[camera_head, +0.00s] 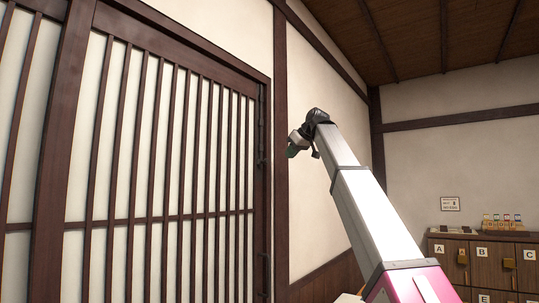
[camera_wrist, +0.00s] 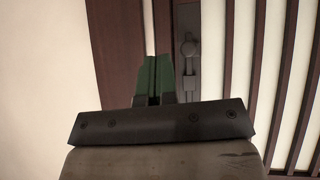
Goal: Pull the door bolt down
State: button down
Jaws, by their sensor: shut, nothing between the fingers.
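The door bolt (camera_wrist: 188,52) is a dark vertical rod with a round knob, on the dark door edge in the wrist view. In the head view the bolt (camera_head: 262,120) is a small dark strip along the right edge of the slatted door (camera_head: 150,150). My gripper (camera_wrist: 155,62) has green fingers pressed together with nothing between them. In the wrist view the fingertips appear just left of the bolt. In the head view my gripper (camera_head: 292,151) is raised to the right of the door edge. I cannot tell whether it touches the bolt; its lower part is hidden behind the gripper body.
A cream wall (camera_head: 320,60) with dark posts adjoins the door. At the right stands a wooden cabinet (camera_head: 485,265) with lettered doors and small items on top. A small framed sign (camera_head: 450,204) hangs above it.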

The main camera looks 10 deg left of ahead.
jog(key=s+a+r+n+y, duration=0.1)
jog(key=s+r, duration=0.3)
jog(key=r, duration=0.6)
jog(key=shift+s+a+n, duration=0.25)
jog(key=shift+n, duration=0.05)
jog(key=shift+a, duration=0.1)
send_near(261, 160)
jog(key=a+r, duration=0.1)
jog(key=a, duration=0.1)
jog(key=shift+w+a+f, duration=0.15)
jog(key=shift+w+f, duration=0.2)
jog(key=shift+f, duration=0.35)
jog(key=shift+w+a+f, duration=0.15)
jog(key=shift+w+f, duration=0.2)
jog(key=shift+f, duration=0.4)
jog(key=shift+w+a+f, duration=0.15)
jog(key=shift+w+f, duration=0.15)
jog(key=shift+f, duration=0.4)
